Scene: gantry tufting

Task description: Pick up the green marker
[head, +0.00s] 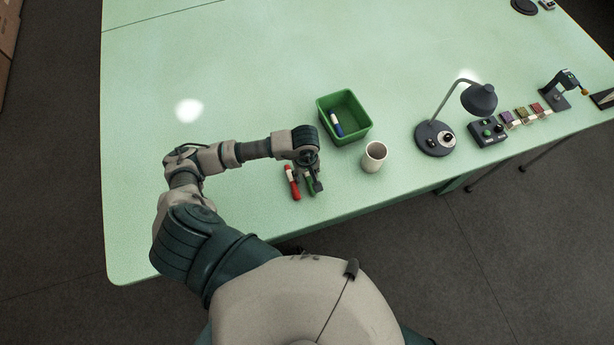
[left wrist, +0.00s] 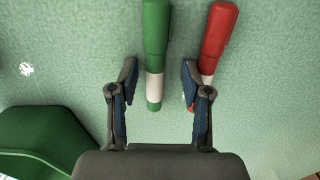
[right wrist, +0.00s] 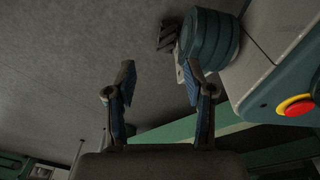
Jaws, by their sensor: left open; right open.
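The green marker (left wrist: 156,40) lies on the light green table, with a white band near its lower end in the left wrist view. In the head view the green marker (head: 309,183) shows partly behind my left gripper (head: 308,183). My left gripper (left wrist: 157,82) is open above the table, with the marker's banded end between its two fingers and not gripped. The red marker (left wrist: 217,35) lies beside it, its lower end partly hidden by a finger. My right gripper (right wrist: 157,85) is open and empty, away from the table top.
A green bin (head: 358,109) holding a blue and white marker (head: 336,123) stands just beyond the gripper. A white cup (head: 374,157) and a desk lamp (head: 436,138) stand to the right. The table's left part is clear.

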